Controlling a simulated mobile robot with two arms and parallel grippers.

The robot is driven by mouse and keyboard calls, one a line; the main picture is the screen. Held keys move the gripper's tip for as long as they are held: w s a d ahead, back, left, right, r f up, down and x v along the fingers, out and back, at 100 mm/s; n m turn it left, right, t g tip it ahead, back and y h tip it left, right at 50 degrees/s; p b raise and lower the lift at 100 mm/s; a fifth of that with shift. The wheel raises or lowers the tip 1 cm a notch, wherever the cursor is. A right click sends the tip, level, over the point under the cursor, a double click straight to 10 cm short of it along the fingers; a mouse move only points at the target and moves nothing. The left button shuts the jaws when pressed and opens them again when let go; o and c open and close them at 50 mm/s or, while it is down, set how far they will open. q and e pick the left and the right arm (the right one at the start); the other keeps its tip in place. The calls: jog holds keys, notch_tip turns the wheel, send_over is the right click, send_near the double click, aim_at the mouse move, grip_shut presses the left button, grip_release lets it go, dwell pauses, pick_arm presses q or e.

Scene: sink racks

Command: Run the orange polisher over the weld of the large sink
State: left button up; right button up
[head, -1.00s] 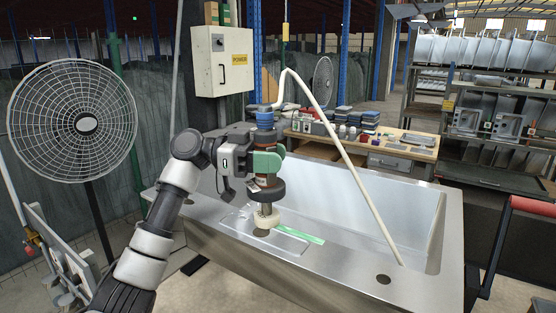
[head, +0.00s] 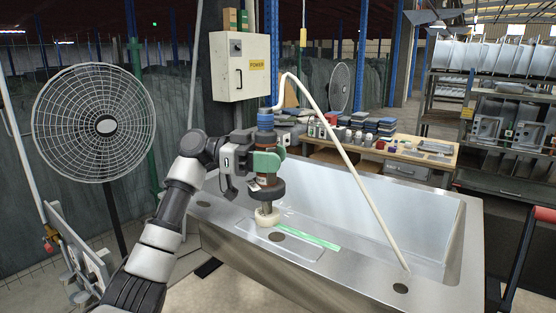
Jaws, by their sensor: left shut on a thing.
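The large steel sink (head: 390,272) lies across the middle and right, with a deep basin and a flat deck. A green strip (head: 312,240) runs along the deck beside a round-cornered outline. The orange polisher (head: 265,160) is upright, with a blue top and a dark collar. Its pale round pad (head: 267,216) is at the deck just left of the green strip; contact is hard to tell. My left gripper (head: 264,163) is shut on the polisher's body. My right gripper is not in view. No separate weld line is clear; the strip may mark it.
A pale hose (head: 350,160) arches from the polisher over the basin to the deck. A large fan (head: 92,122) stands at left. A power box (head: 240,66) hangs behind. A wooden bench (head: 405,150) with tools and racks of sinks (head: 500,130) stand beyond.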

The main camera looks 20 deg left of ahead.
pick_arm(q)
jog(key=shift+w+a, duration=0.2)
jog(key=shift+a, duration=0.85)
jog(key=shift+w+a, duration=0.2)
jog(key=shift+a, duration=0.8)
notch_tip(320, 180, up, 7)
jog(key=a+p, duration=0.2)
jog(key=p, duration=0.2)
jog(key=shift+w+p, duration=0.2)
jog(key=shift+p, duration=0.15)
